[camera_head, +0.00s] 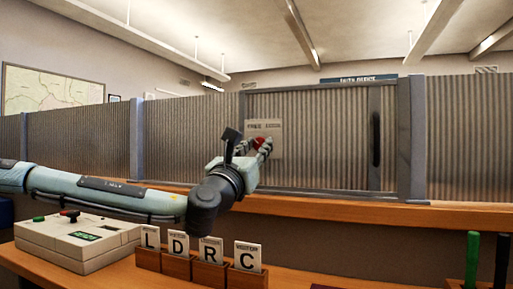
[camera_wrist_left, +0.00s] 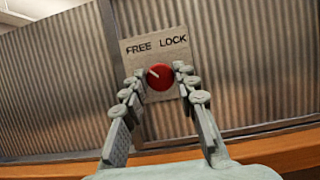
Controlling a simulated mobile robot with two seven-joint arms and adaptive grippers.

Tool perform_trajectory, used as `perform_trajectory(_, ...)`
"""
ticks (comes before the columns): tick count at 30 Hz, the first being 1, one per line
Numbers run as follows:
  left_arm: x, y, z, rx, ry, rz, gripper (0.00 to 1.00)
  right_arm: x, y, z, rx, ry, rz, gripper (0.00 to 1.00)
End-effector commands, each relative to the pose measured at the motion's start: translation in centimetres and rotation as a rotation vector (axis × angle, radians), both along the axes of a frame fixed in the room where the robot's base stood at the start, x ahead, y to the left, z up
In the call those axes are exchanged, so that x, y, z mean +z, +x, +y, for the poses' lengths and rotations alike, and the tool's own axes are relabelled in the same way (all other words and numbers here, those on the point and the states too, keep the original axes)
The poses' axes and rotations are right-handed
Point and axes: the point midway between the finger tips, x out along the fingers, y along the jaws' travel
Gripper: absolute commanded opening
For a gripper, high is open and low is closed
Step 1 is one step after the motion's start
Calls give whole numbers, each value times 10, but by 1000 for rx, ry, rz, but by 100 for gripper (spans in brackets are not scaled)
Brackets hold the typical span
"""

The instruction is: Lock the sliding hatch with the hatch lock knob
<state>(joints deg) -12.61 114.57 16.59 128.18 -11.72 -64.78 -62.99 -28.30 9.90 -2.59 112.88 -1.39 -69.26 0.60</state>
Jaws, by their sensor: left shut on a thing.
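The red hatch lock knob (camera_head: 259,141) sits on a pale plate (camera_head: 277,130) at the left part of the sliding hatch (camera_head: 325,140). The wrist view shows the knob (camera_wrist_left: 161,78) and the plate (camera_wrist_left: 158,50) marked FREE and LOCK. The knob's white mark points up and left, toward FREE. My left gripper (camera_wrist_left: 160,84) has its fingers on either side of the knob, shut on it; in the head view the gripper (camera_head: 263,148) partly covers the knob. The hatch is a corrugated panel and looks closed. My right gripper is out of view.
A wooden ledge (camera_head: 460,214) runs below the hatch. A grey control box (camera_head: 75,243) stands on the desk at the left. Lettered cards (camera_head: 248,256) stand in wooden holders below my left arm. Green and black upright handles (camera_head: 472,260) are at the lower right.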

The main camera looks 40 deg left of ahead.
Motion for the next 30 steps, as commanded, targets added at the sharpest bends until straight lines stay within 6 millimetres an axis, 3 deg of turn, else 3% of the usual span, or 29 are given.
perform_trajectory(3,0,0,0,0,0,0,0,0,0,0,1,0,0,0)
perform_trajectory(14,0,-1,0,0,77,15,0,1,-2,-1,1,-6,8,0)
perform_trajectory(30,2,-1,3,3,526,122,0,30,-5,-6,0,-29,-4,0)
